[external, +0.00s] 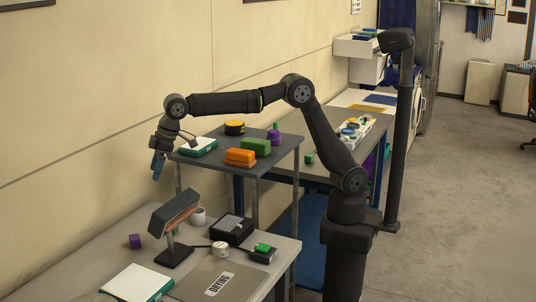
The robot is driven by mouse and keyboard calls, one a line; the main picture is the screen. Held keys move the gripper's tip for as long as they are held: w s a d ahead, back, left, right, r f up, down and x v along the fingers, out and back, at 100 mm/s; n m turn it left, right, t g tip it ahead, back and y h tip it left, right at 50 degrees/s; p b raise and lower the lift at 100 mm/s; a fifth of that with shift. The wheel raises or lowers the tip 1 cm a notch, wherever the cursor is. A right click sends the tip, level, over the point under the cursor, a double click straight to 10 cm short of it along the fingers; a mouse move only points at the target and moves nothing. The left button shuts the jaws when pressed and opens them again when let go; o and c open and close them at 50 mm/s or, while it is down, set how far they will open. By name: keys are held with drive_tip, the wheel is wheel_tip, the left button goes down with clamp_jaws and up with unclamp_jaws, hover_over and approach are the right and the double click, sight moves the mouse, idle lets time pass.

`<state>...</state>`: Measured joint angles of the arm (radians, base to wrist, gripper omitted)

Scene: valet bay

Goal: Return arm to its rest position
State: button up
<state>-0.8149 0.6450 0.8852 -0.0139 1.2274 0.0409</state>
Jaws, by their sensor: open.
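My gripper (174,153) is at the end of my arm, left of the raised grey shelf (282,150). It hangs over the back of the lower table, close to the wall, and points down. It is open, and I see nothing held in it. My arm reaches left from its base, with the forearm roughly level above the shelf. The gripper is small here and its fingers partly overlap in this view.
The shelf holds a green-and-white box (198,147), orange blocks (240,157), a green block (255,145) and a purple piece (273,135). Below stand a dark lamp-like device (174,213), a purple cube (135,241) and a black box (232,229). A dark post (402,140) rises at right.

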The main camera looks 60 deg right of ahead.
drive_tip(key=s, duration=1.2)
drive_tip(key=shift+s+a+r, duration=0.1)
drive_tip(key=shift+s+a, duration=0.05)
drive_tip(key=shift+s, duration=0.75)
drive_tip(key=shift+o, duration=0.3)
